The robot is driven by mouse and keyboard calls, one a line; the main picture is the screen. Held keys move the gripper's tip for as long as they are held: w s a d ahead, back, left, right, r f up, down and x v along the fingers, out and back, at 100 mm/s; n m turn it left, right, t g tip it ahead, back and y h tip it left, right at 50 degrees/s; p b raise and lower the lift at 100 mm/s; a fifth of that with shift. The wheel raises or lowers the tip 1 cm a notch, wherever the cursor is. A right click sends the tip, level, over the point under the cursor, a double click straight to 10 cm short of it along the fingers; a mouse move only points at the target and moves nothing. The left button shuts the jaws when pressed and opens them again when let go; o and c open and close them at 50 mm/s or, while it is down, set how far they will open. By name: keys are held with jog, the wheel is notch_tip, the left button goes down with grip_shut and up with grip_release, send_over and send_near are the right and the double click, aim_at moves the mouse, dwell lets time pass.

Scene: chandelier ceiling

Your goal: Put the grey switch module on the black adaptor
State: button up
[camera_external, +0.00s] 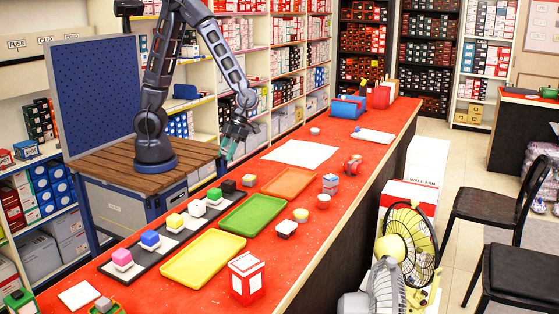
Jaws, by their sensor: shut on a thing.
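My gripper (229,152) hangs above the counter's back edge, right of my base, pointing down. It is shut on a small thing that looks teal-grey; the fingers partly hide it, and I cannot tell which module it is. Below it, a black block (228,187), which looks like the black adaptor, sits at the far end of the row of coloured blocks. A small grey block (249,181) sits just right of the black block, apart from it. My gripper is well above both blocks and touches neither.
A dark strip (143,268) holds pink, blue, yellow, white and green blocks. Yellow (203,260), green (253,213) and orange (289,184) trays lie beside it. A white sheet (300,153) lies further back. A red-and-white box (246,278) stands near the front. Small parts dot the right side.

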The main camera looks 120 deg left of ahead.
aim_at(224, 183)
jog(key=shift+f, duration=4.4)
jog(key=shift+f, duration=0.15)
jog(key=o, duration=1)
jog(key=shift+c, duration=0.2)
jog(key=v, duration=1.2)
jog(key=s+d+r+n+t+y, duration=0.1)
jog(key=s+r+n+t+y, duration=0.4)
jog(key=s+r+n, duration=1.6)
jog(key=shift+s+n+t+y, duration=0.3)
jog(key=shift+s+n+t, duration=0.25)
jog(key=shift+n+t, duration=0.35)
